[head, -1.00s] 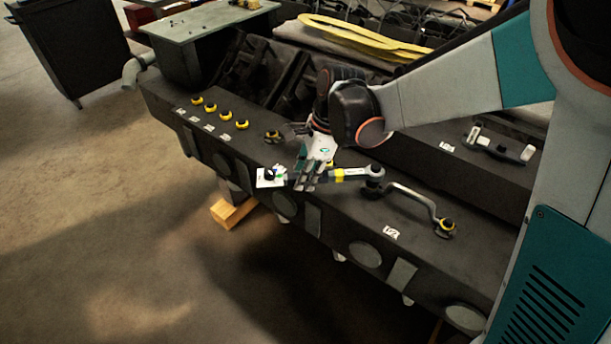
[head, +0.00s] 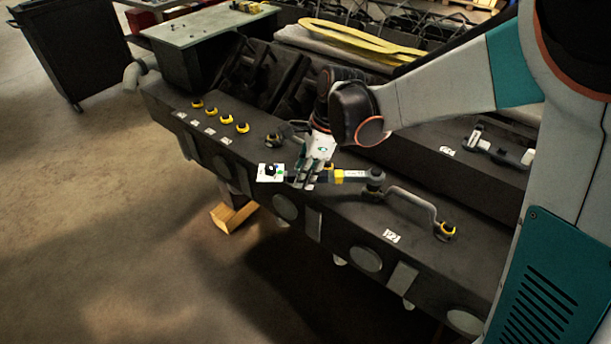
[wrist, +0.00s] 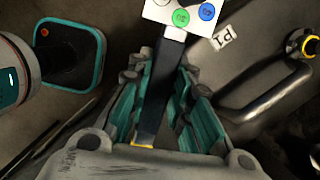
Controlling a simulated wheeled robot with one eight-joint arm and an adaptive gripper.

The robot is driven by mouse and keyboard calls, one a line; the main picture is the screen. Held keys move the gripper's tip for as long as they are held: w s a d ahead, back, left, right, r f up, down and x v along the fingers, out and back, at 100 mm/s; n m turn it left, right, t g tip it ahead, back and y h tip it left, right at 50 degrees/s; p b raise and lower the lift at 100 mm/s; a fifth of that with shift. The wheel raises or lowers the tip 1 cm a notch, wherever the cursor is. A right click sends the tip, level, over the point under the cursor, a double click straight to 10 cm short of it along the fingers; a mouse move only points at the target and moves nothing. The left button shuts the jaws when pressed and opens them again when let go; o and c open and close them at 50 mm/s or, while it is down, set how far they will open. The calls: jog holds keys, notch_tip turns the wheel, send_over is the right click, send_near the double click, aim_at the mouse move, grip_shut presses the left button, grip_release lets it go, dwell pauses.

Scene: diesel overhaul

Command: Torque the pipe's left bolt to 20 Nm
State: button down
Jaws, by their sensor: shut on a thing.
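A torque wrench (head: 350,176) with a yellow band lies nearly level across the picture in the head view. Its right end is at the pipe's left bolt (head: 375,191), mostly covered by the wrench head. The grey pipe (head: 415,201) arches right from there to its yellow right bolt (head: 446,231). My gripper (head: 306,181) is shut around the wrench handle, near the white display end (head: 270,172). In the wrist view the dark handle (wrist: 160,90) runs between the teal fingers (wrist: 158,105). The display with coloured buttons (wrist: 185,14) shows at the top; its reading is not legible.
A second pipe (wrist: 268,90) with a yellow-ringed bolt (wrist: 309,46) lies close beside my gripper. Several yellow-ringed bolts (head: 226,115) line the block's left part. A white label (head: 391,236) sits before the pipe. Open floor (head: 110,220) lies at left.

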jog(key=shift+w, duration=0.25)
jog(key=shift+w+m, duration=0.3)
jog(key=shift+w, duration=0.1)
jog(key=shift+w, duration=0.1)
dwell(0.3)
jog(key=shift+w+m, duration=0.3)
jog(key=shift+w, duration=0.15)
jog(key=shift+w+d+t, duration=0.1)
jog(key=shift+w+t, duration=0.2)
dwell(0.4)
jog(key=shift+w+m, duration=0.2)
jog(key=shift+m, duration=0.1)
jog(key=shift+w+d, duration=0.1)
jog(key=shift+w, duration=0.15)
